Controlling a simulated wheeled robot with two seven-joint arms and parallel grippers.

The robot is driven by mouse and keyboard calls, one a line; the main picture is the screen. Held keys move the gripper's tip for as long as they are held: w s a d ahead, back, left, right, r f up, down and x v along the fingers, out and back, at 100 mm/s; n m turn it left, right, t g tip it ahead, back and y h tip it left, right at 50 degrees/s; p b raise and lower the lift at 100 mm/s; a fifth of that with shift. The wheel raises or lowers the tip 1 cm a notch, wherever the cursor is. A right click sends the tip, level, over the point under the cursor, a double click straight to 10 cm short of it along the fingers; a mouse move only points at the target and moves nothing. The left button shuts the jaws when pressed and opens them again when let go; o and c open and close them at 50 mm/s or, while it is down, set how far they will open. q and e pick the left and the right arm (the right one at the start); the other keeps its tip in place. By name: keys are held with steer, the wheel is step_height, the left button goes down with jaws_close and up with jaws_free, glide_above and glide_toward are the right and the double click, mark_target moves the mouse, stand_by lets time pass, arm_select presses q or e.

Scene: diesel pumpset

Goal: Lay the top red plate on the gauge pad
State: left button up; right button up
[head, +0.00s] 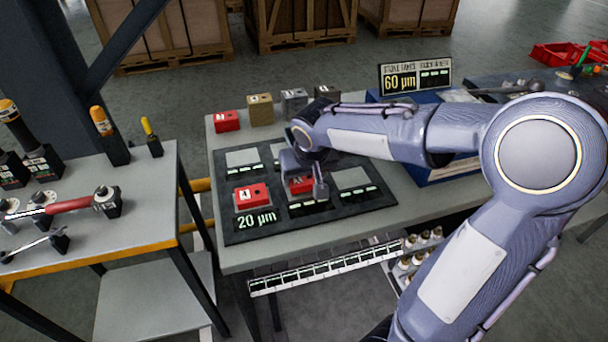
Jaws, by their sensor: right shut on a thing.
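My right gripper (305,189) reaches in from the right over a dark board (235,170) and is shut on a red plate (299,184). The gripper and arm hide much of that plate, so I cannot tell whether it touches the board. A red numbered block (251,194) sits left of the gripper on the board, above the printed "20 µm". Light grey square pads show at the board's upper left (242,158) and right (351,178). I cannot tell which is the gauge pad. My left gripper is not in view.
Behind the board stand a red block (227,121), a tan block (260,109), a grey block (294,101) and a dark block. A "60 µm" display (415,78) stands at the back. A tool bench (130,210) is at left. Bottles stand below the table's front edge.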

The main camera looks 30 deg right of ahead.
steer(key=shift+f, duration=0.15)
steer(key=shift+f+b, duration=0.6)
steer(key=shift+b, duration=0.15)
steer(key=o, duration=1)
steer(key=shift+r, duration=0.1)
steer(key=o, duration=0.4)
steer(key=shift+c, duration=0.2)
steer(key=p+v, duration=0.1)
steer(key=v, duration=0.6)
steer(key=shift+s+r, duration=0.2)
steer(key=shift+r, duration=0.15)
